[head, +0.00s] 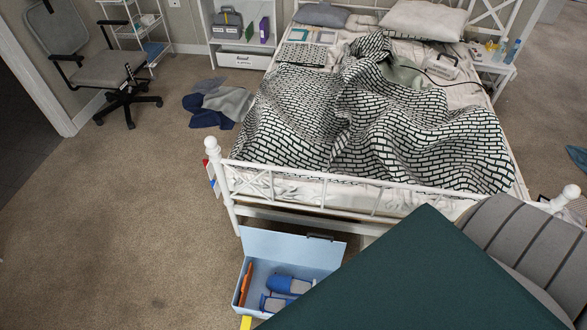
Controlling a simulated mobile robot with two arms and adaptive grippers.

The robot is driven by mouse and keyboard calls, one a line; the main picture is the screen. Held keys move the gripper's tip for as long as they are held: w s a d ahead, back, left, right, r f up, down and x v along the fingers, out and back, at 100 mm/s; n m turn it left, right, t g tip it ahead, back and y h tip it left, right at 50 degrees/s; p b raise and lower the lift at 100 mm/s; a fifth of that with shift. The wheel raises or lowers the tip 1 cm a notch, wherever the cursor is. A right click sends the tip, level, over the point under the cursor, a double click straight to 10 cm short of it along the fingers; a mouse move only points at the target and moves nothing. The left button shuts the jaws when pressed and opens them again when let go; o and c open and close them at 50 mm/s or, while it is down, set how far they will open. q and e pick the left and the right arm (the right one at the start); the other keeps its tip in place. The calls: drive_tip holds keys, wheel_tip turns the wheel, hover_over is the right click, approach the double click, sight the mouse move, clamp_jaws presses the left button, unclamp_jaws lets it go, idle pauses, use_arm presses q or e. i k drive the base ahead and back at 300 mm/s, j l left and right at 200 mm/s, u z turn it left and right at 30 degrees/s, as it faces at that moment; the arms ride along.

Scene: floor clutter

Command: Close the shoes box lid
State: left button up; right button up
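The shoes box is a light blue box (237,290) on the carpet at the foot of the bed. Its lid (290,248) stands open, raised at the back on the bed side, with a dark handle at its top edge. Inside lie blue and grey shoes (288,285) and an orange item (246,284). The box's front right part is hidden by a dark green surface or cut off by the frame.
A large dark green flat-topped thing (420,275) and a grey striped seat (530,245) fill the lower right. The white bed frame (310,192) stands right behind the box. Clothes (220,103) lie beside the bed. The carpet at left (110,220) is clear.

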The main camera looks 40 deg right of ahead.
sight(307, 251)
drive_tip(key=z, duration=0.95)
